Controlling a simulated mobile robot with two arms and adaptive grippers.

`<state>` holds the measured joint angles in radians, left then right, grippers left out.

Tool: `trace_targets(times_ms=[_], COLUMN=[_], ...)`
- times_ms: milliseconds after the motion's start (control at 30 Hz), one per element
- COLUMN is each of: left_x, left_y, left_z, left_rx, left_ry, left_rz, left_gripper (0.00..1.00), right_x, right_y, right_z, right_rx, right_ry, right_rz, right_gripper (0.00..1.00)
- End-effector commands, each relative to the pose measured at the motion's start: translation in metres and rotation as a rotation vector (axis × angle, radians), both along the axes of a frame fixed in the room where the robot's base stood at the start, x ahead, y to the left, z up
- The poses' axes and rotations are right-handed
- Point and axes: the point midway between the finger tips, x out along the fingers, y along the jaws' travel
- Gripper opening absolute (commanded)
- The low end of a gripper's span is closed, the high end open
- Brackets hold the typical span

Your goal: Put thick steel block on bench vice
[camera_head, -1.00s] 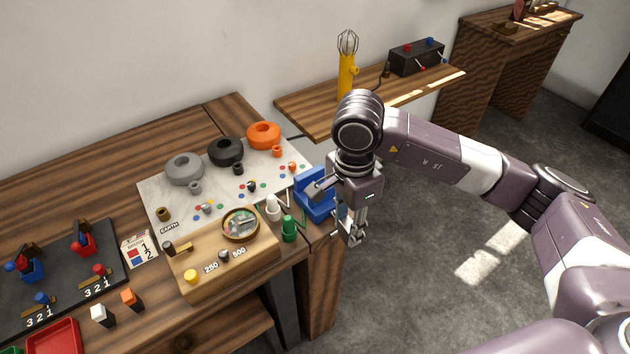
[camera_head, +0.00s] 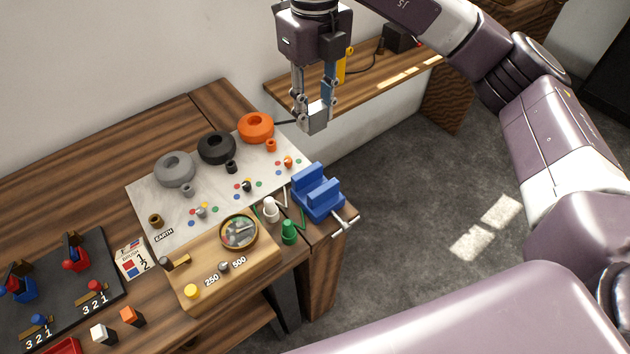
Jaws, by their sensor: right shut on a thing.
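My right gripper (camera_head: 314,108) is shut on a grey steel block (camera_head: 317,120). It holds the block in the air, beyond and above the blue bench vice (camera_head: 321,208) in the picture. The fingers partly cover the block. The vice sits at the right end of the wooden bench, with its two jaws apart and a metal handle at its front right. The gap between its jaws looks empty. My left gripper is not in view.
A pale board (camera_head: 144,196) with grey, black and orange rings stands left of the vice. A wooden box (camera_head: 199,290) with a round dish (camera_head: 256,231), and green and white pegs, are close to the vice. A shelf (camera_head: 284,86) runs along the wall behind.

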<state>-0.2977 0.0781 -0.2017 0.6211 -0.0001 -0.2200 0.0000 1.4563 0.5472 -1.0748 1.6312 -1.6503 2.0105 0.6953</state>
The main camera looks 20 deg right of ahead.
Motion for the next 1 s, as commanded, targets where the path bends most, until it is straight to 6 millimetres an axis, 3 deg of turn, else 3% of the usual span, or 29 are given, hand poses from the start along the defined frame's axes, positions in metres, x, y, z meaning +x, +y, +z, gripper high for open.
trace_targets(times_ms=[267, 600, 1000], left_x=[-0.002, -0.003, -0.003], left_y=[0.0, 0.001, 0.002], left_z=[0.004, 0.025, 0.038], left_rx=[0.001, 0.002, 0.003], left_ry=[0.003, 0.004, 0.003], left_rz=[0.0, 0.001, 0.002], left_gripper=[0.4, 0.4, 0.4], right_x=[-0.002, -0.002, -0.001], right_y=[0.0, 0.0, 0.0], right_z=[-0.05, -0.125, -0.173], right_rx=[0.001, -0.001, 0.0], right_ry=[0.006, 0.005, 0.003], right_rz=[0.001, 0.001, 0.001], right_gripper=[0.0, 0.0, 0.0])
